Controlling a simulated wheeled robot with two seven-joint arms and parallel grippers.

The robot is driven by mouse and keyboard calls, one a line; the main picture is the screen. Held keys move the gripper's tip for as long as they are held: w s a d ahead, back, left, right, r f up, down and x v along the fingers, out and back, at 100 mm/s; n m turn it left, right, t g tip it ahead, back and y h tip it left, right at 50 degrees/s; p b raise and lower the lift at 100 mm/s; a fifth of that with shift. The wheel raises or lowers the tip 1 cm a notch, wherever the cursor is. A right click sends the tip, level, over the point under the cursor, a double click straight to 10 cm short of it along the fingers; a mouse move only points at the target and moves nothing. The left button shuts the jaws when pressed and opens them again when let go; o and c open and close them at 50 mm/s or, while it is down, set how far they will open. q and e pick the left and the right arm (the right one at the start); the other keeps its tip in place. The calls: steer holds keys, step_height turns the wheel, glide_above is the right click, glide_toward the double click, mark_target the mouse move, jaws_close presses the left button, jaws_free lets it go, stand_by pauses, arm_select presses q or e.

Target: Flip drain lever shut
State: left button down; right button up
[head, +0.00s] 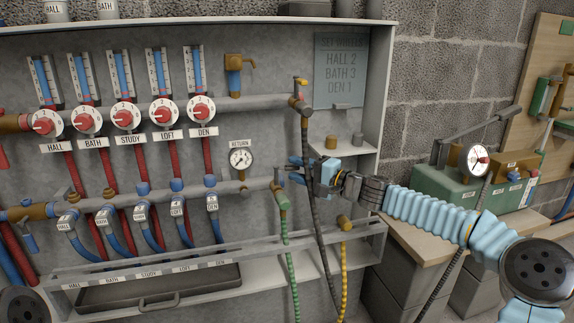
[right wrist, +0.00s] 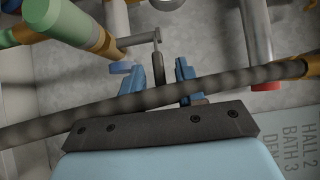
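The drain valve (head: 279,192) is a brass fitting at the right end of the lower pipe, with a green hose connector below it. In the right wrist view its brass and green body (right wrist: 50,16) is at the upper left. A thin grey lever (right wrist: 138,40) reaches right from the brass, its bent end just beyond my fingertips. My right gripper (head: 297,171) is beside the valve, its blue fingers apart. In the right wrist view the fingers (right wrist: 171,68) show a gap with a dark bar in it; contact with the lever cannot be told. My left gripper is out of view.
A dark hose (head: 306,140) hangs from the upper pipe beside my right gripper and crosses close in front of the wrist camera (right wrist: 110,107). A slotted rail (head: 215,254) runs below the valves. A green pump box (head: 465,190) stands on the right bench.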

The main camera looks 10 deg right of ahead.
mark_target(289, 166)
steer(key=shift+x, duration=1.9)
